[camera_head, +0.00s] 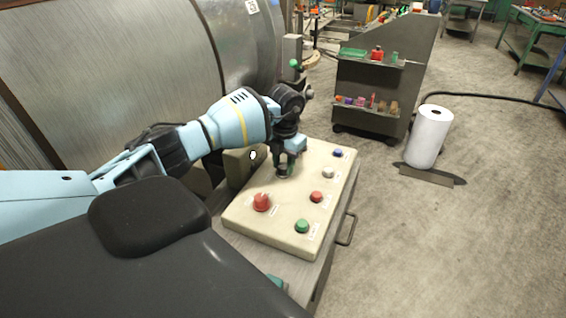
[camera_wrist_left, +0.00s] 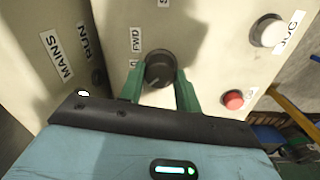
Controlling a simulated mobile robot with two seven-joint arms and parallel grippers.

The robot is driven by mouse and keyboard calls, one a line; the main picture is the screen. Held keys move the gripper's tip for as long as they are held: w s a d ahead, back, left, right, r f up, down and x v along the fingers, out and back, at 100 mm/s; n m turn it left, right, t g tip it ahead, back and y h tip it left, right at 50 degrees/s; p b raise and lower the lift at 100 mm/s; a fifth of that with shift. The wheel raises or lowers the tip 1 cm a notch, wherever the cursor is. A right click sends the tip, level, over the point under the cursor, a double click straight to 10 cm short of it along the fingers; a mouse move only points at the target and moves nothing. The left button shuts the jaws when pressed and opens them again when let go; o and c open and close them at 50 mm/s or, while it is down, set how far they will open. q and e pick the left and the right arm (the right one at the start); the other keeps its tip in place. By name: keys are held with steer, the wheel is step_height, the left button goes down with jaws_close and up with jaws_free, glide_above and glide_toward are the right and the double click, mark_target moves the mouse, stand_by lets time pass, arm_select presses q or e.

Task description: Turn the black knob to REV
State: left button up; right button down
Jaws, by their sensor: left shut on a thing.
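The black knob (camera_wrist_left: 160,68) is round and stands on the cream control panel (camera_head: 262,232). In the left wrist view it sits between the two green fingers of my left gripper (camera_wrist_left: 160,90), one on each side. The gripper is shut on the knob. In the head view the left gripper (camera_head: 285,172) reaches down onto the panel and mostly hides the knob. A FWD label (camera_wrist_left: 136,41) lies beside the knob. I cannot read a REV label, and the knob's pointer is not clear. My right gripper is not in view.
On the panel are a red mushroom button (camera_head: 261,202), a green button (camera_head: 302,226), a red button (camera_head: 316,197), a white button (camera_head: 328,173) and a blue button (camera_head: 338,153). A grey cart (camera_head: 385,80) and a white roll (camera_head: 430,138) stand beyond. Floor at right is open.

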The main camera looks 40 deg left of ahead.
mark_target(284, 167)
arm_select(q)
steer(key=o, duration=1)
steer(key=shift+d+r, duration=0.1)
steer(key=shift+r, duration=3.8)
steer(key=shift+d+f, duration=0.1)
